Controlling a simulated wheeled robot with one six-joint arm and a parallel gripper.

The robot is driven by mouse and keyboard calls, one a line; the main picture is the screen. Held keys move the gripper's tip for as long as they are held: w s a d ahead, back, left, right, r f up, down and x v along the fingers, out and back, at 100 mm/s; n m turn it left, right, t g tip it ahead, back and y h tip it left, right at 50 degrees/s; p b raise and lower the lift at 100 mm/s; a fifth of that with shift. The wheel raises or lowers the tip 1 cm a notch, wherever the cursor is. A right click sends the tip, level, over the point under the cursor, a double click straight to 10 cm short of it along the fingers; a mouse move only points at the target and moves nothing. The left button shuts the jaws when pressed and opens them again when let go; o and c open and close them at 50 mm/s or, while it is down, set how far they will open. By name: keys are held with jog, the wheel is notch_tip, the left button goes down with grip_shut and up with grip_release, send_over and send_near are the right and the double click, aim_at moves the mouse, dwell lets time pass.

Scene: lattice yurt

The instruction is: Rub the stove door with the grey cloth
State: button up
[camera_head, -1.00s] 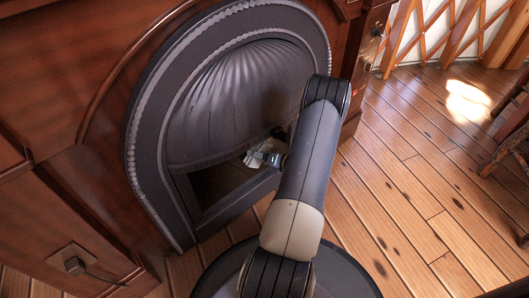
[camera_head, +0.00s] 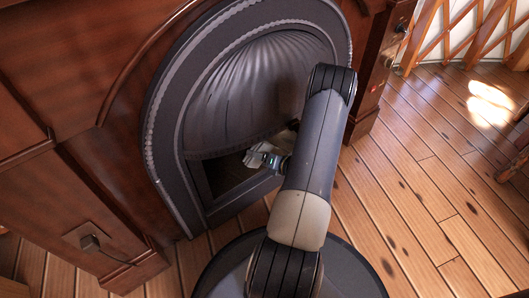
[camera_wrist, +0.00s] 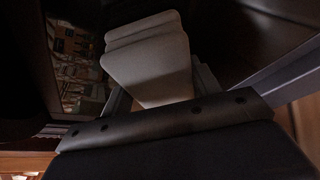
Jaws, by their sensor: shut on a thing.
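The stove door (camera_head: 250,95) is a dark, fluted arched panel inside a grey arched frame, with a dark opening below it. My gripper (camera_head: 270,158) reaches to the panel's lower edge, in front of the opening. It is shut on the grey cloth (camera_head: 256,156). In the wrist view the folded pale grey cloth (camera_wrist: 150,65) stands out between the two fingers of my gripper (camera_wrist: 160,88). My arm hides the right part of the door. I cannot tell whether the cloth touches the door.
A brown wooden surround (camera_head: 85,65) frames the stove, with a wall socket and plugged cable (camera_head: 90,241) at lower left. Plank floor (camera_head: 420,190) is open on the right. A wooden lattice wall (camera_head: 470,30) stands at the back right.

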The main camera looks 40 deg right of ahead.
jog(key=shift+a, duration=0.45)
jog(key=shift+s, duration=0.1)
jog(key=shift+s+a, duration=0.15)
jog(key=shift+s, duration=2.85)
jog(key=shift+s, duration=0.1)
jog(key=shift+s+a, duration=0.15)
jog(key=shift+s, duration=1.25)
